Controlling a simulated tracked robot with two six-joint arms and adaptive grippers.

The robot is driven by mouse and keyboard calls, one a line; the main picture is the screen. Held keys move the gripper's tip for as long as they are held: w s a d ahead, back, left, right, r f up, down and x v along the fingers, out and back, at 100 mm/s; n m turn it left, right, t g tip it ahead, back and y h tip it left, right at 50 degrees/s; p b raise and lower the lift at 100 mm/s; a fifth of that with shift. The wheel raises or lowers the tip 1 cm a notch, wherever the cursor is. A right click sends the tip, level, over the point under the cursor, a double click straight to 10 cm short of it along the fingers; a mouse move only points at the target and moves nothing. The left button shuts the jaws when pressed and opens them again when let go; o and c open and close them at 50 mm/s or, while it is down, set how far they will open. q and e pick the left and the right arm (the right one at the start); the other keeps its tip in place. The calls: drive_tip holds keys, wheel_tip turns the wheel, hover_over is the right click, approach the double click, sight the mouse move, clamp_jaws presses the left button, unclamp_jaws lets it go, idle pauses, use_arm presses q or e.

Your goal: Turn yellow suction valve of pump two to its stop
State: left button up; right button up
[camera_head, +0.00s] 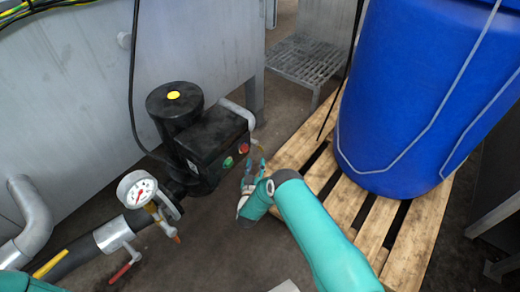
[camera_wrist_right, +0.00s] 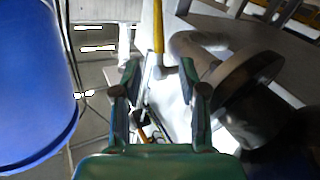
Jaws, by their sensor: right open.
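A yellow lever (camera_head: 50,263) lies along a dark hose at the lower left of the head view. In the right wrist view a yellow bar (camera_wrist_right: 158,28) stands upright beyond my fingertips, beside a bent metal pipe; I cannot tell whether it is the same lever. The black pump (camera_head: 207,138) has a yellow-dotted motor cap and a green and a red button. My right gripper (camera_head: 254,168) is open and empty, just right of the pump; its fingers also show in the wrist view (camera_wrist_right: 163,82). My left gripper is out of view.
A pressure gauge (camera_head: 138,189), an orange lever (camera_head: 166,222) and a red lever (camera_head: 125,268) sit left of and below the pump. A blue drum (camera_head: 420,90) stands on a wooden pallet (camera_head: 413,240) at the right. A grey tank (camera_head: 75,100) stands behind the pump.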

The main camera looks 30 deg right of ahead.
sight(258, 147)
drive_tip(key=b+x, duration=0.3)
drive_tip(key=x, duration=0.6)
drive_tip(key=shift+w, duration=0.1)
drive_tip(key=shift+d, duration=0.1)
clamp_jaws()
drive_tip(key=shift+w+r, duration=0.1)
